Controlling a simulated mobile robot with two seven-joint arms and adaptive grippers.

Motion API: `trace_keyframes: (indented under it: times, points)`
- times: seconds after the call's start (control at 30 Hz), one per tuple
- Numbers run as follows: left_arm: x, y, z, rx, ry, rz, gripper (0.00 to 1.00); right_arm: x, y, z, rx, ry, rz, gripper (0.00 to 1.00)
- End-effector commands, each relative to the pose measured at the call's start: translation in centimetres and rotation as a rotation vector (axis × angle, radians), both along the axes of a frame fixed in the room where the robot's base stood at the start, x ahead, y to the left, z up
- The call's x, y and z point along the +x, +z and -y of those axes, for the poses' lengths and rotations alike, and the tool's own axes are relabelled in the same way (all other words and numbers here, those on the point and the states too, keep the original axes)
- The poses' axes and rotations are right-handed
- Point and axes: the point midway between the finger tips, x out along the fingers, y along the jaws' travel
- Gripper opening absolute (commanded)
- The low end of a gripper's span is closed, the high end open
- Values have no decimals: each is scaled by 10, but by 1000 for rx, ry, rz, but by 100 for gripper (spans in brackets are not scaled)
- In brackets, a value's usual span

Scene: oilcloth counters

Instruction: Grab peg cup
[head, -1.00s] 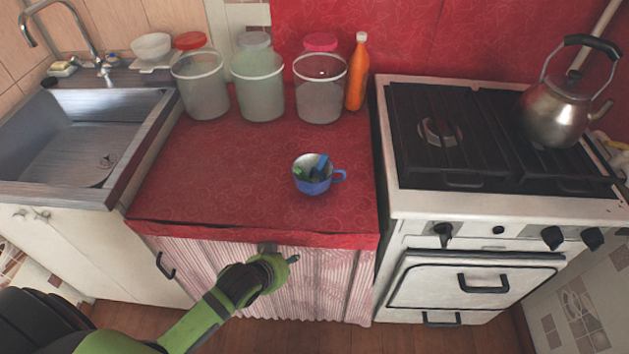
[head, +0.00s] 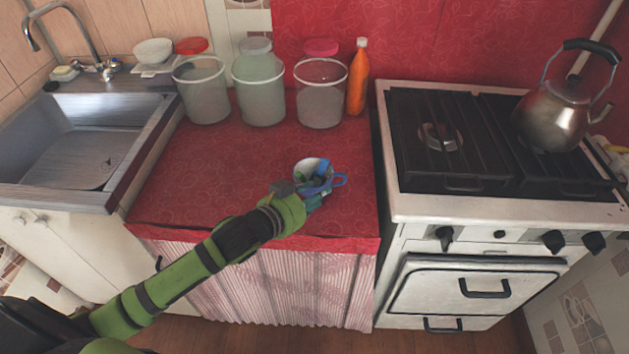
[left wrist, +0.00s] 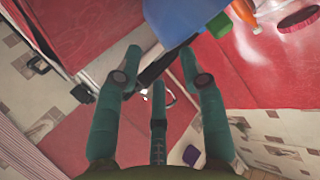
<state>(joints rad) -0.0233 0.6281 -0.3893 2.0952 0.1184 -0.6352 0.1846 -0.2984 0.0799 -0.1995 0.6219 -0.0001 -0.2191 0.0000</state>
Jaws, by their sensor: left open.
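The blue cup (head: 311,168) stands upright on the red counter near its front, with pegs (head: 316,180) of blue, green and dark colours inside. Its blue handle points right. My left gripper (head: 308,200) is right at the near side of the cup and covers its lower front. In the left wrist view the teal fingers (left wrist: 158,66) are spread with nothing between them. The blue cup (left wrist: 178,18) shows there at the top, just beyond the fingertips. I cannot tell whether a finger touches it. My right gripper is not in view.
Several lidded tubs and an orange bottle (head: 358,78) stand at the back of the red counter (head: 200,180). A sink (head: 75,140) is at left. A stove (head: 440,140) with a kettle (head: 552,110) is at right. The counter around the cup is clear.

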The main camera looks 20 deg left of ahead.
Motion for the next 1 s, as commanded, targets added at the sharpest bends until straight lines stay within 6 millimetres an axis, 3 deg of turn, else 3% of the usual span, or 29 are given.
trace_keyframes:
  times: [0.4, 0.7, 0.8, 1.0]
  points:
    - [46, -18, 12, -1, 2, -1, 41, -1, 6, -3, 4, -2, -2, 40]
    - [49, -20, 13, 0, 1, -2, 41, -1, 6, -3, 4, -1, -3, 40]
    - [49, -20, 13, 0, 1, -2, 1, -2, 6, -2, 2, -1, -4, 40]
    - [50, -19, 13, 0, 1, 1, 0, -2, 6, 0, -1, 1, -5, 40]
